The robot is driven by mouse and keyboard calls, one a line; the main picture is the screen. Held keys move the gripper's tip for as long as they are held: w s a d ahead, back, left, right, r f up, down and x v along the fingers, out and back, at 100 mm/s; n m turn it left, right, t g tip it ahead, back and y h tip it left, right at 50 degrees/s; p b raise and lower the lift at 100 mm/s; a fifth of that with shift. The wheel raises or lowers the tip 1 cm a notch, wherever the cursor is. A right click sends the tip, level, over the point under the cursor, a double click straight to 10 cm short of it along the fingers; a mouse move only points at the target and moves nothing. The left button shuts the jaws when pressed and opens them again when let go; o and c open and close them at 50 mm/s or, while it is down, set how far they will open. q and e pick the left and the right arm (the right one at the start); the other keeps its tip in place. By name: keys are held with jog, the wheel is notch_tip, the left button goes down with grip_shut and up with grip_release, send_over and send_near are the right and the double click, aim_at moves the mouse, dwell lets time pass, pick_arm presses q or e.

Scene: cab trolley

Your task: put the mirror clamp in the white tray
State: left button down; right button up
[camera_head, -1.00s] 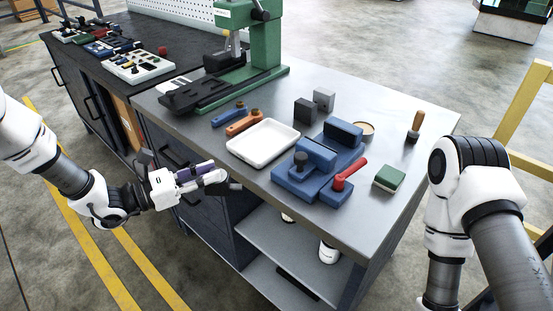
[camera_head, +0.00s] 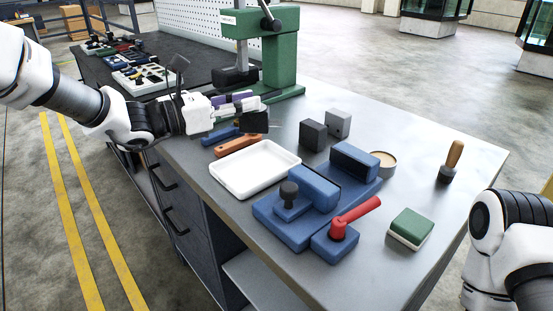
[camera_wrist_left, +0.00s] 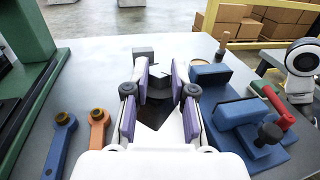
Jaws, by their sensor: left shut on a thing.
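My left gripper (camera_head: 243,109) is shut on a small dark piece (camera_head: 256,122), which I take to be the mirror clamp. In the left wrist view the dark piece (camera_wrist_left: 157,88) sits between the purple-padded fingers. Its full shape is partly hidden by them. The white tray (camera_head: 255,169) is a shallow rectangular tray, empty, lying on the grey bench top. The gripper is above the bench, just behind the tray in the head view, with the piece apart from the tray. My right arm shows at the right edge; its gripper is out of view.
A blue vise (camera_head: 298,205) with a red handle (camera_head: 355,213) stands right of the tray.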

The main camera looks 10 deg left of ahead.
pick_arm(q)
notch_tip(320, 180, down, 10)
jog(key=shift+s+r+b, duration=0.1)
jog(key=shift+r+b, duration=0.05)
jog(key=shift+b, duration=0.5)
jog(key=shift+a, duration=0.15)
jog(key=shift+f, duration=0.2)
jog(key=c, duration=1)
grip_release()
